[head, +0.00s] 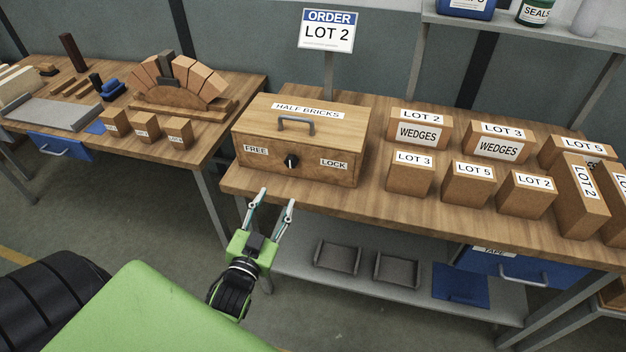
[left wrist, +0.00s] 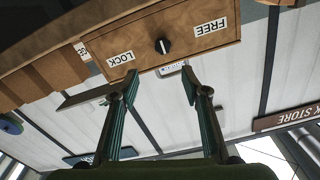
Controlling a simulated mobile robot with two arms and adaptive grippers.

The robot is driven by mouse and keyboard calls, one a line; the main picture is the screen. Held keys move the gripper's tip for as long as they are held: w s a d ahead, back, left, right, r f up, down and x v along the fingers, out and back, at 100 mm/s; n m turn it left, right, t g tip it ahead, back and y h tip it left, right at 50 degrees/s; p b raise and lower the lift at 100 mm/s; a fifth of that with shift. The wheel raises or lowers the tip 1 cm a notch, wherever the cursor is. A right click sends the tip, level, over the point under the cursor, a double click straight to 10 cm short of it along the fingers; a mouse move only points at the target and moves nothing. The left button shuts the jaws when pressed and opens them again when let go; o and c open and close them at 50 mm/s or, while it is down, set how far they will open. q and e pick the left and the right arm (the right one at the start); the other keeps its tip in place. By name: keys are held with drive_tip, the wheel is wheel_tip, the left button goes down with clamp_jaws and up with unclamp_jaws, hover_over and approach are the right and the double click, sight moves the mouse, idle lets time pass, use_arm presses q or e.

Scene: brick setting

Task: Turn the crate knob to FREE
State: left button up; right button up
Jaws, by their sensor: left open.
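The wooden crate (head: 300,140) labelled HALF BRICKS stands on the bench with its lid down. Its black knob (head: 291,161) is on the front face, between the FREE label on the left and the LOCK label on the right. The knob also shows in the left wrist view (left wrist: 163,46), where the picture is upside down. Its white pointer mark looks roughly upright, and I cannot tell which label it favours. My left gripper (head: 274,198) is open and empty, in front of and below the crate, apart from the knob. My right gripper is not in view.
Several labelled blocks, such as the LOT 3 block (head: 410,174), stand right of the crate on the bench (head: 350,197). An ORDER LOT 2 sign (head: 327,31) rises behind it. A lower shelf (head: 300,254) holds two grey trays.

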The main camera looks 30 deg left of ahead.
use_arm(q)
drive_tip(key=p, duration=0.1)
approach(290, 164)
drive_tip(key=p+x, duration=0.1)
drive_tip(key=x, duration=0.7)
drive_tip(key=shift+w+r, duration=0.1)
drive_tip(key=shift+r, duration=0.05)
drive_tip(key=shift+w+a+p, duration=0.1)
drive_tip(key=shift+w+p, duration=0.2)
drive_tip(key=shift+w, duration=0.35)
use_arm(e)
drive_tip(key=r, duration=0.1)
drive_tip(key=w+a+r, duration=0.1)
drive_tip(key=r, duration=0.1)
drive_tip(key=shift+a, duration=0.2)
use_arm(q)
drive_tip(key=shift+c, duration=0.2)
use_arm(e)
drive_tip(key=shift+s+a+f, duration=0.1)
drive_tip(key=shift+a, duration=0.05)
use_arm(q)
drive_tip(key=c, duration=1)
drive_tip(key=shift+c, duration=0.2)
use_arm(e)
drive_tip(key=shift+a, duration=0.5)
